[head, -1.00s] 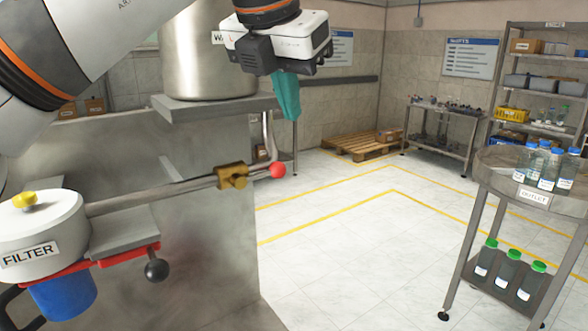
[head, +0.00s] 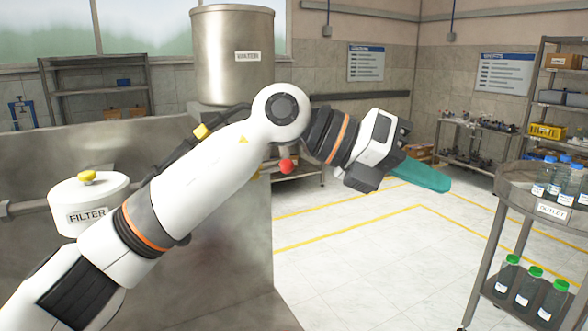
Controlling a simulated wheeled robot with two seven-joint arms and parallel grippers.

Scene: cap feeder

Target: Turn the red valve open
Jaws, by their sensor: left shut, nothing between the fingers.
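The red ball-shaped knob (head: 285,166) of the valve shows just beyond my left arm, near the right end of the grey metal stand. The brass valve body and most of its pipe are hidden behind my arm. My left gripper (head: 444,184) has teal fingers, shut and empty. It reaches out to the right of the knob, clear of it, above the open floor in the picture. My right gripper is not in view.
The white FILTER pot (head: 64,202) with a yellow knob stands at left. The steel WATER tank (head: 230,85) is behind my arm. The round OUTLET table (head: 515,185) with several bottles stands at right. The floor between is clear.

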